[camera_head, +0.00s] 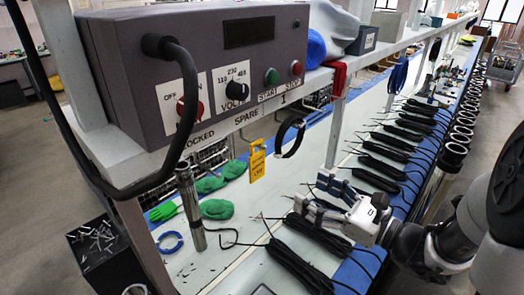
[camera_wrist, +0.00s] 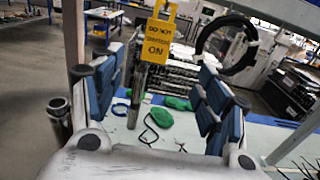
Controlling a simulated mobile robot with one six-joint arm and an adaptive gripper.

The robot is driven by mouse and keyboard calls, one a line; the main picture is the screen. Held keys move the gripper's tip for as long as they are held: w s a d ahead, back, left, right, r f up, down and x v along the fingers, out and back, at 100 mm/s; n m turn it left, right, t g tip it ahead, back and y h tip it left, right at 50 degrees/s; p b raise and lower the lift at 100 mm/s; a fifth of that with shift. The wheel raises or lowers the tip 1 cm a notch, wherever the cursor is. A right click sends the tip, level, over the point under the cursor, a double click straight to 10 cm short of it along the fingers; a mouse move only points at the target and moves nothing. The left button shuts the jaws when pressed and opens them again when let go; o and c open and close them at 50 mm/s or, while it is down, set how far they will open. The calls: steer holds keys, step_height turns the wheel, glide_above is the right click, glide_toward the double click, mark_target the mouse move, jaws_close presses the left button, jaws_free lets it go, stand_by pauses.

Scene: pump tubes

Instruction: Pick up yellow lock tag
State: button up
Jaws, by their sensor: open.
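The yellow lock tag (camera_head: 257,163) hangs below the front edge of the shelf, under the word SPARE. In the wrist view the tag (camera_wrist: 158,38) is ahead, upper centre, between the lines of the two fingers but beyond them. It carries dark print with the word ON. My gripper (camera_head: 318,195) is to the right of the tag and a little lower, apart from it, with its fingers pointing left. In the wrist view my gripper (camera_wrist: 158,92) is open and empty, with blue-padded fingers spread wide.
A black ring (camera_head: 291,137) hangs right of the tag. A metal tube (camera_head: 190,205) stands upright to its left. The grey control box (camera_head: 195,70) sits on the shelf above. Green gloves (camera_head: 217,209) and several black cable bundles (camera_head: 300,265) lie on the bench below.

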steer(key=b, duration=0.1)
glide_toward(258, 164)
steer(key=x, duration=0.5)
steer(key=shift+w, duration=0.25)
steer(key=x, duration=0.4)
steer(key=shift+s+a, duration=0.15)
steer(key=shift+a, duration=0.05)
steer(key=shift+w+a, duration=0.35)
steer(key=shift+w, duration=0.05)
steer(key=shift+c, duration=0.5)
steer(key=c, duration=1.1)
